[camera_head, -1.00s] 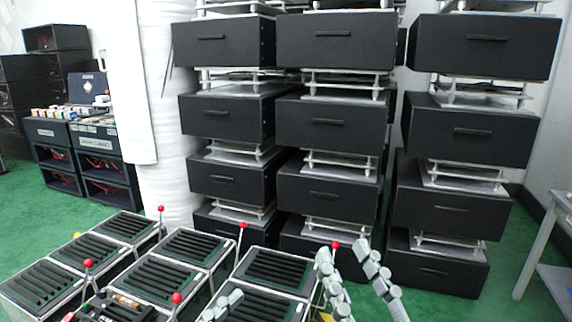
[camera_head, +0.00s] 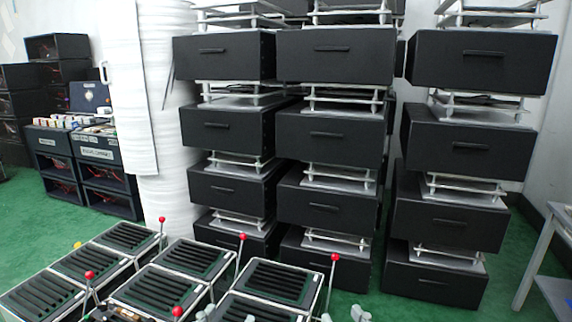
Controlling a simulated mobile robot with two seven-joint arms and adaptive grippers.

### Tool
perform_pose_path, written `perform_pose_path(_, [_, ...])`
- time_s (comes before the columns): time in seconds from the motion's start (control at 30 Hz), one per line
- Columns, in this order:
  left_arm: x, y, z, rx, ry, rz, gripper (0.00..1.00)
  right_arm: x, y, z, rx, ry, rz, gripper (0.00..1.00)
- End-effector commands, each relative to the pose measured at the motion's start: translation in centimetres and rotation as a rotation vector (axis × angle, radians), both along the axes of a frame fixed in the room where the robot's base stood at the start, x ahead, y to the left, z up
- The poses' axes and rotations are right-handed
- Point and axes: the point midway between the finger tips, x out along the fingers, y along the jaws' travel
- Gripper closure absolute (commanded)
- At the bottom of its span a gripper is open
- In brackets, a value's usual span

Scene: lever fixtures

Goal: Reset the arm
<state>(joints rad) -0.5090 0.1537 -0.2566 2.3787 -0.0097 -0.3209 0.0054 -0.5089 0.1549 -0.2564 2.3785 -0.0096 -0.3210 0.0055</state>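Several lever fixtures with black slatted tops stand at the bottom left and centre. Red-knobbed levers rise beside them: a back left lever (camera_head: 162,220), a middle lever (camera_head: 242,237), a right lever (camera_head: 335,257), a front left lever (camera_head: 90,275) and a front lever (camera_head: 177,312). My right gripper (camera_head: 343,316) shows only as two grey fingertips, apart, at the bottom edge below the right lever. Nothing shows between them. A small grey piece of my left gripper (camera_head: 201,316) shows at the bottom edge; the rest is out of frame.
Stacks of black drawer boxes (camera_head: 335,134) stand behind the fixtures. A white roll (camera_head: 160,150) stands to their left, and black shelves (camera_head: 108,180) stand farther left. A grey table (camera_head: 545,255) is at the right edge. Green floor (camera_head: 400,308) is open at the lower right.

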Motion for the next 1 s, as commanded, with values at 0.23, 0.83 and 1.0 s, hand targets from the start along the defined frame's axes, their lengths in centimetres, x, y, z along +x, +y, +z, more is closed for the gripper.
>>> perform_pose_path(0.23, [-1.6, 6.1, -12.0, 0.195, 0.498, 0.097, 0.49, -1.5, -6.1, -12.0, -0.193, 0.497, -0.098, 0.63])
perform_pose_path(0.83, [-14.1, 17.3, -24.2, 0.388, 1.222, 0.266, 0.49, -14.1, -17.3, -24.1, -0.388, 1.221, -0.267, 0.63])
perform_pose_path(1.0, [-14.1, 17.3, -24.2, 0.388, 1.222, 0.266, 0.49, -14.1, -17.3, -24.1, -0.388, 1.221, -0.267, 0.63])
